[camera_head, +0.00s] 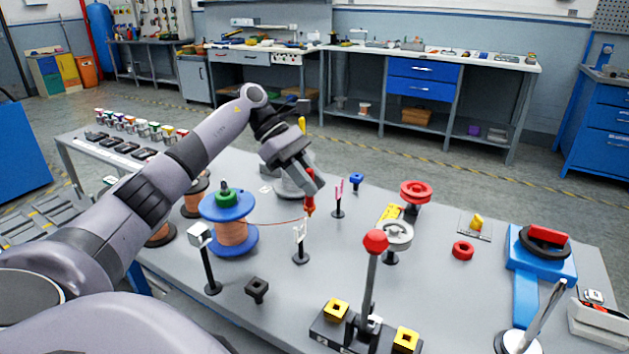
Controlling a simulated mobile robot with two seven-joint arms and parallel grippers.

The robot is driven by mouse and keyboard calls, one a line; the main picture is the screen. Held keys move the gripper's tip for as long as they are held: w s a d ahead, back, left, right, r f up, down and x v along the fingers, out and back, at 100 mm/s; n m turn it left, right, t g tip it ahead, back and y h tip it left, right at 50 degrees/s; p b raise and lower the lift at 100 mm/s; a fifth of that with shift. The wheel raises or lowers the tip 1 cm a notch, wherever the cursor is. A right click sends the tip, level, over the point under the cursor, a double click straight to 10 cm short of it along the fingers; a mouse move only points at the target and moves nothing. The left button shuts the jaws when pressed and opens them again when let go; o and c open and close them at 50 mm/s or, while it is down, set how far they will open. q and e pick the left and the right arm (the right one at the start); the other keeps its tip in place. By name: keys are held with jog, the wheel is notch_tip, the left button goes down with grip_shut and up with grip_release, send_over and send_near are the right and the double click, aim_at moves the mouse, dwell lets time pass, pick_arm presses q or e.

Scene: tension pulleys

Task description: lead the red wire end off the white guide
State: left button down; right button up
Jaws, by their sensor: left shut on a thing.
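My left gripper (309,184) is shut on the red wire end (310,203), which hangs upright below the fingertips above the table. The copper wire (275,223) runs from the blue spool (232,243) on the left across to the red end. The white guide (300,240) stands on a black post just in front of and below the red end. In this view the wire passes close by the guide's top; I cannot tell whether it still lies in the guide. My right gripper is not in view.
A pink guide (339,195) stands to the right of the gripper, with a small blue-topped post (356,180) behind. A grey pulley (396,235) and a red pulley (415,194) are further right. A red-knobbed lever (375,243) rises in front. A white-topped post (200,235) stands left.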

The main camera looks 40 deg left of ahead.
pick_arm(q)
jog(key=s+a+p, duration=0.1)
jog(key=s+a, duration=0.1)
jog(key=a, duration=0.5)
jog(key=shift+a, duration=0.15)
dwell(0.3)
jog(key=shift+w, duration=0.1)
dwell(0.4)
